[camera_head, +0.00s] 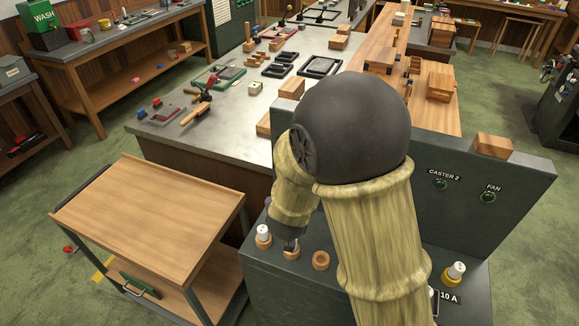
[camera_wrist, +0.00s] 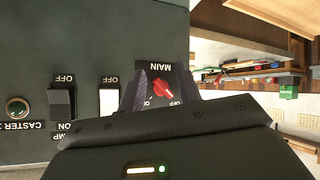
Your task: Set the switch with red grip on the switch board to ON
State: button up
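The switch board (camera_head: 530,185) is a dark green console with an upright back panel. In the wrist view, the switch with red grip (camera_wrist: 162,90) is a rotary knob under an upside-down MAIN label. Its grip is slanted, and an ON mark shows beside it; its setting is hard to tell. My gripper (camera_wrist: 160,78) is open, with one dark finger on each side of the red grip. I cannot tell whether they touch it. In the head view, my arm hides the red switch, and my gripper (camera_head: 289,243) is low over the console's left part.
A black rocker switch (camera_wrist: 61,102) and a white one (camera_wrist: 109,97) sit beside the red switch, both labelled OFF at one end. A green lamp (camera_wrist: 17,109) is further left. White-capped parts (camera_head: 455,273) stand on the console. A wooden cart (camera_head: 155,210) stands left.

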jog(key=s+a+n+t+h, duration=0.2)
jog(key=s+a+t+h, duration=0.3)
jog(key=a+t, duration=0.1)
jog(key=shift+a+r+n+h+b, duration=0.35)
jog(key=shift+a+h+b, duration=0.1)
jog(key=shift+a, duration=0.2)
jog(key=p+x, duration=0.4)
jog(key=x, duration=1.3)
jog(key=shift+w+r+p, duration=0.2)
jog(key=shift+w+p, duration=0.05)
jog(key=shift+p, duration=0.1)
jog(key=shift+a, duration=0.1)
grip_shut()
